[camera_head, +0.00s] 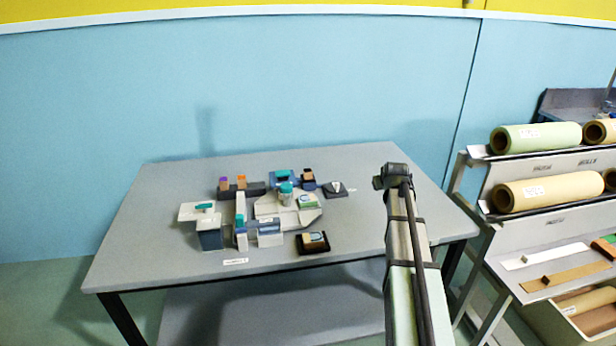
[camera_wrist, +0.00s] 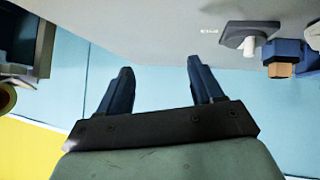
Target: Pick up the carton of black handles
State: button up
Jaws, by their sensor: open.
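My gripper (camera_wrist: 160,80) is open and empty in the wrist view, its two dark blue fingers spread against the blue wall. In the head view the end of my arm (camera_head: 392,176) is over the right part of the table, to the right of the grouped items. I cannot make out which item is the carton of black handles. A dark box with a brown top (camera_head: 308,180) stands at the group's back right. A black tray with a tan and blue item (camera_head: 313,242) lies at the front. Black handles are too small to tell.
The grey table (camera_head: 150,245) carries a pale fixture (camera_head: 268,208) with several small blocks. A dark plate with a white peg (camera_head: 334,189) lies nearest my gripper; it also shows in the wrist view (camera_wrist: 247,37). A rack with paper rolls (camera_head: 535,138) stands right. The table's left side is clear.

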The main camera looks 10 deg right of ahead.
aim_at(308, 172)
jog(key=w+a+r+t+y, duration=0.15)
jog(key=w+a, duration=0.25)
jog(key=a, duration=0.8)
jog(key=w+a+t+y, duration=0.15)
jog(key=w+a, duration=0.25)
jog(key=a, duration=0.7)
jog(key=x, duration=1.3)
jog(key=shift+w+r, duration=0.1)
jog(key=shift+w, duration=0.15)
jog(key=shift+c, duration=0.3)
jog(key=c, duration=1.1)
